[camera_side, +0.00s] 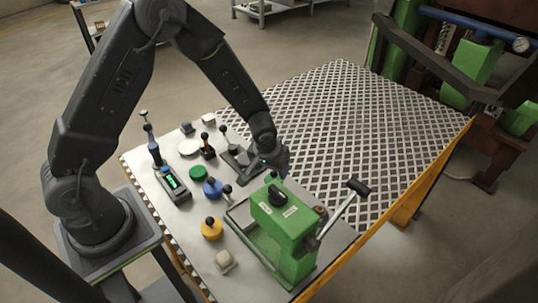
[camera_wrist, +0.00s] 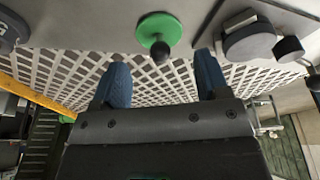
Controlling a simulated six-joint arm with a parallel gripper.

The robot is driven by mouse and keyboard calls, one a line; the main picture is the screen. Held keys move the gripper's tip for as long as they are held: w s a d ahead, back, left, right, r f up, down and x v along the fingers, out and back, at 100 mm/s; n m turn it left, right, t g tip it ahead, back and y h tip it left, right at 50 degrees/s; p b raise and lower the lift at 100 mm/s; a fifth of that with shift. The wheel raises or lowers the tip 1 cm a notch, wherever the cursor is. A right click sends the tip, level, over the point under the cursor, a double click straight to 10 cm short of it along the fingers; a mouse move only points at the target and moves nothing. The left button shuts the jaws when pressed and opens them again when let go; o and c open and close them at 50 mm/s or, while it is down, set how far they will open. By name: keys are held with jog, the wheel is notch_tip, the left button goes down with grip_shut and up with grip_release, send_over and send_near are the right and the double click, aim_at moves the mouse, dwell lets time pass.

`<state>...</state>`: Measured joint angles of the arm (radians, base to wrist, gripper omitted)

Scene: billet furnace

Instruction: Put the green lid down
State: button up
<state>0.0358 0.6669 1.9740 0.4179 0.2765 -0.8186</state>
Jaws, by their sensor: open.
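The green lid (camera_wrist: 160,27) is a round green disc with a dark ball knob (camera_wrist: 160,50). In the wrist view it lies at the top, beside the edge of the white grating. My gripper (camera_wrist: 160,62) is open, its two blue fingers apart, with the knob showing between and just beyond the fingertips. Nothing is held. In the side view my gripper (camera_side: 277,163) is low over the table behind the green machine (camera_side: 285,225).
The side view shows a flat green disc (camera_side: 199,172), a blue knobbed piece (camera_side: 213,187), a yellow knobbed piece (camera_side: 211,229) and a handheld device (camera_side: 173,183) on the table's left. The machine's lever (camera_side: 345,205) sticks out right. The grating (camera_side: 350,130) is clear.

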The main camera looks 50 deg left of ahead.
jog(key=s+r+m+t, duration=0.1)
jog(key=s+r, duration=0.4)
jog(key=r, duration=0.6)
jog(key=s+r+m, duration=0.1)
jog(key=s+r, duration=0.4)
jog(key=r, duration=0.5)
jog(key=s+r+m+t, duration=0.1)
jog(key=s+r, duration=0.2)
jog(key=s, duration=0.3)
jog(key=s+r+m+h, duration=0.1)
jog(key=s+r, duration=0.3)
jog(key=s, duration=0.2)
jog(key=shift+d+t, duration=0.4)
